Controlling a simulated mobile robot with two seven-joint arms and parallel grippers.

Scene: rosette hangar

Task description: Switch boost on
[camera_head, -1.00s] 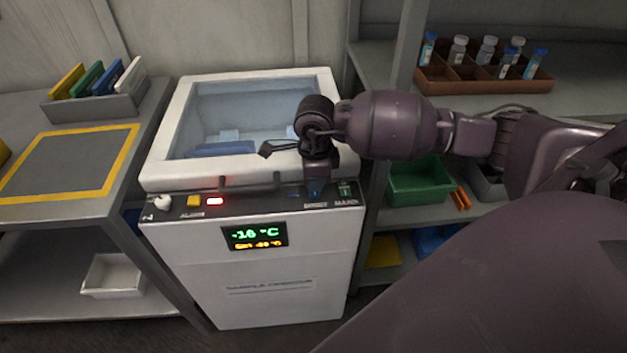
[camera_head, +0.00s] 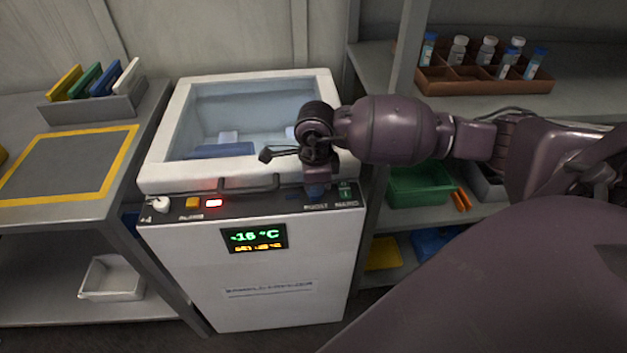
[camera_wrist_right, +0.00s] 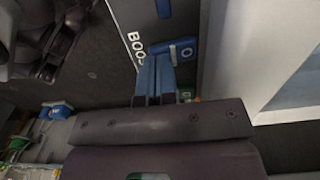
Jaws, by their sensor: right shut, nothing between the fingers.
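The white sample freezer (camera_head: 300,250) stands in the middle of the head view, with a dark control strip along its top front edge. The BOOST label (camera_head: 316,207) is near the right end of the strip. My right gripper (camera_head: 316,191) points down just above this label and covers the boost switch in the head view. In the right wrist view, the blue boost switch (camera_wrist_right: 183,51) shows a round mark at its right end. The shut fingertips (camera_wrist_right: 155,60) are at its left end; contact and switch position cannot be told. My left gripper is not in view.
A green main switch (camera_head: 345,190) sits right of boost. The display (camera_head: 255,239) is lit. Shelves with a vial rack (camera_head: 484,88) stand at right.

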